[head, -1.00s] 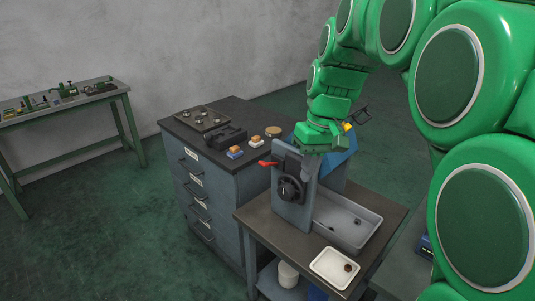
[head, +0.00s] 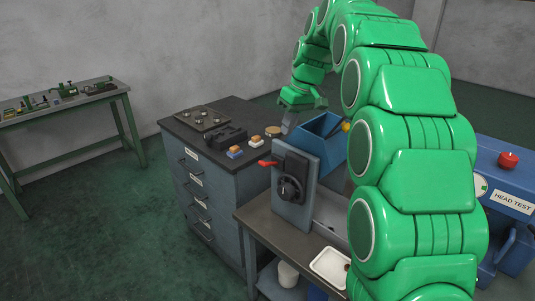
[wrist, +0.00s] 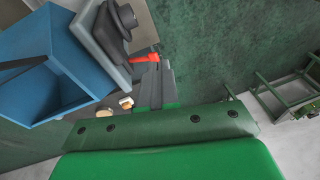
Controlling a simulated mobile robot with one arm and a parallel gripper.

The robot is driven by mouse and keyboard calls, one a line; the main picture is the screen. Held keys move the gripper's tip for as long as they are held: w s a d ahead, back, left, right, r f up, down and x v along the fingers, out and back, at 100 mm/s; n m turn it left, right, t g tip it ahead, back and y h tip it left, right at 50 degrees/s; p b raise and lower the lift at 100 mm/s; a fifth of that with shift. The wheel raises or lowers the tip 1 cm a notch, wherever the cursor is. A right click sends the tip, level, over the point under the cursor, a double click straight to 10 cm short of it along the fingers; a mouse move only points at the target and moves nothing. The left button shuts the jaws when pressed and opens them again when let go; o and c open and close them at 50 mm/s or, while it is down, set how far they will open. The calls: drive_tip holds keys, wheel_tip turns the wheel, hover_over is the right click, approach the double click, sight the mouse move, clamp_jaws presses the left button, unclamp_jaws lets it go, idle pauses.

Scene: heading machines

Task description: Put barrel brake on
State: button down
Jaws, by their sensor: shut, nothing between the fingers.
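A grey upright panel (head: 296,205) stands on a low bench and carries a black round knob (head: 291,190). A red lever (head: 268,163) sticks out to the left from the black housing at its top; no label shows whether this is the barrel brake. In the wrist view the red lever (wrist: 146,57) shows just past the fingertips, with the panel (wrist: 98,42) to its left. My gripper (head: 288,127) is shut and empty, behind the panel near the dark cabinet's right end. Its closed fingers (wrist: 155,88) show in the wrist view; contact with the lever cannot be told.
A blue open bin (head: 318,143) stands behind the panel, close to my gripper. The dark cabinet top (head: 240,107) bears a plate with round parts and several small blocks. A white tray (head: 328,262) lies on the low bench (head: 262,224). Open floor lies left.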

drive_tip(key=w+a+f+n, duration=0.1)
drive_tip(key=w, duration=0.7)
drive_tip(key=shift+w+a+f+n+t, duration=0.2)
drive_tip(key=shift+n+t, duration=0.1)
drive_tip(key=shift+n, duration=0.1)
hover_over(264, 162)
drive_tip(key=d, duration=0.2)
wheel_tip(264, 162, down, 11)
drive_tip(key=shift+x, duration=1.1)
drive_tip(key=shift+a, duration=0.15)
